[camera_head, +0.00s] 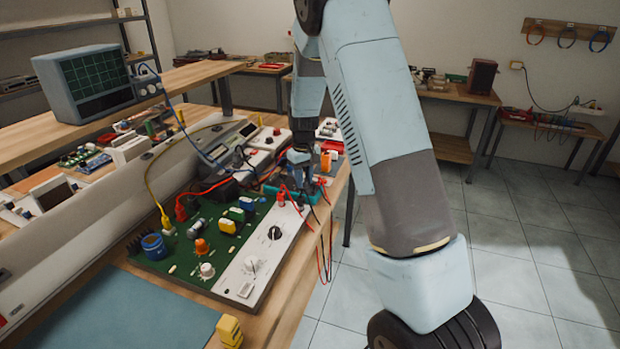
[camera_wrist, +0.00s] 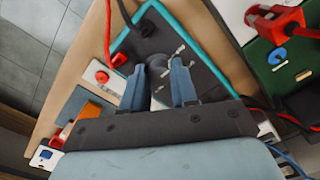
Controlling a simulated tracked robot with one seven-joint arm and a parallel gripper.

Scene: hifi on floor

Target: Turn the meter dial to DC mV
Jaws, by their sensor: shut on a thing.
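The meter has a dark face and a teal rim; it lies on the bench in the wrist view (camera_wrist: 206,62) and shows as a teal edge in the head view (camera_head: 338,190). Small white marks show on the face beside the right finger. I cannot read them or tell which setting the dial points to.
A green circuit board (camera_head: 190,255) with coloured parts and a white knob panel (camera_head: 262,255) stand in front of the meter. Red and black leads (camera_head: 325,245) hang over the bench edge. An oscilloscope (camera_head: 85,82) stands on the shelf at left. A blue mat (camera_head: 130,315) lies clear.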

